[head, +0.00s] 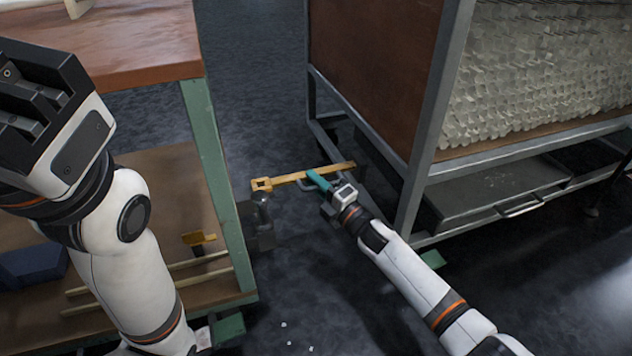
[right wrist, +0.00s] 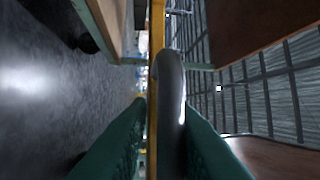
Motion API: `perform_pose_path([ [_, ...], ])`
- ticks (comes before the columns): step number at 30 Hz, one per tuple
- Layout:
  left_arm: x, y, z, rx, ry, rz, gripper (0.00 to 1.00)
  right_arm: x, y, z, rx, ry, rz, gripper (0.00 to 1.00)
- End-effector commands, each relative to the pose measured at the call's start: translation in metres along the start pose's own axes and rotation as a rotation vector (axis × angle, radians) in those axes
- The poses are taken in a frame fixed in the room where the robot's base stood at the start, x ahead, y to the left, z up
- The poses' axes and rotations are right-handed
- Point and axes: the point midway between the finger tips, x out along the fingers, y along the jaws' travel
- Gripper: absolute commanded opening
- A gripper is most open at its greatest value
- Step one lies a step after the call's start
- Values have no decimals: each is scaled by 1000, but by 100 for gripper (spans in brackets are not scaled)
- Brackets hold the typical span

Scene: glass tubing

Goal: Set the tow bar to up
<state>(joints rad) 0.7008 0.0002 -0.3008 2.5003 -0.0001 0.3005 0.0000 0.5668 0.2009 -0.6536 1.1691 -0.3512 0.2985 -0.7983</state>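The tow bar (head: 318,173) is a yellow bar low at the left end of the metal cart. It lies roughly level, with a square loop at its left end, and has a grey loop handle (right wrist: 171,95). In the right wrist view the bar (right wrist: 157,30) runs up the middle beside the handle. My right gripper (head: 322,182) is at the bar, its teal fingers apart on either side of the handle, with a narrow gap at the left finger. Firm contact is not clear. My left gripper (head: 40,100) is raised at the upper left, away from the bar; its fingertips are not clear.
The cart (head: 425,130) with clear glass pieces stands at the right, a grey drawer (head: 495,190) below. A green-legged workbench (head: 215,170) stands at the left, with a dark grey fitting (head: 258,222) near the bar's loop. Dark floor (head: 255,80) lies open between them.

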Motion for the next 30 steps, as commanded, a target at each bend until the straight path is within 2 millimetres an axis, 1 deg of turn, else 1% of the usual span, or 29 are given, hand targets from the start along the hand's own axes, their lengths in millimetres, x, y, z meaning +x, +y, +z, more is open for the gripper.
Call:
perform_pose_path([
  [1, 0, 0, 0, 0, 0, 0, 36, 1, -4, 0, -3, -2, -9, 0],
  [8, 2, 0, -1, 0, 0, 0, 36, 2, -8, 0, 5, -1, -16, 0],
  [13, 7, 2, -3, 0, 1, 0, 36, 3, -16, -2, 55, 10, -38, 0],
  [20, 21, 4, -8, 1, 1, 0, 36, 6, -36, -6, 191, 38, -97, 0],
  [30, 41, 9, -15, 1, 1, 0, 36, 6, -63, -18, 411, 86, -190, 0],
])
